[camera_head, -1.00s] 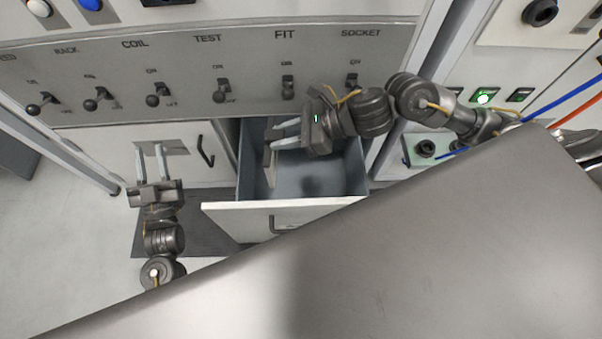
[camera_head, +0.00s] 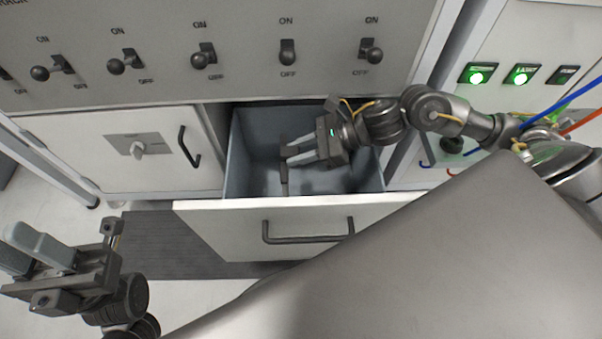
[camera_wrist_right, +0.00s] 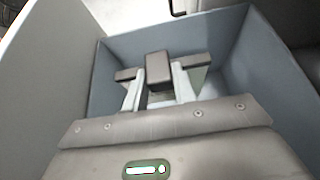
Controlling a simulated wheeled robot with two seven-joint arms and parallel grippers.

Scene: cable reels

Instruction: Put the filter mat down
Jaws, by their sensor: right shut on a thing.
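My right gripper (camera_head: 287,154) reaches into the open drawer from the right and is shut on a small grey-brown piece, which I take to be the filter mat (camera_head: 284,175). In the right wrist view the piece (camera_wrist_right: 158,72) shows as a block between the two pale fingers, with dark bars to either side. It is inside the drawer walls; whether it touches the drawer floor I cannot tell. The blue-grey drawer (camera_head: 245,180) is pulled out and looks otherwise empty. My left gripper (camera_head: 12,246) is at the lower left, open and empty, away from the drawer.
A switch panel (camera_head: 240,80) with several levers is above the drawer. A closed cabinet door (camera_head: 75,155) with a handle is to the left. The drawer front (camera_head: 230,225) juts over a dark floor mat (camera_head: 150,235). Green-lit buttons (camera_head: 477,78) and cables are at the right.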

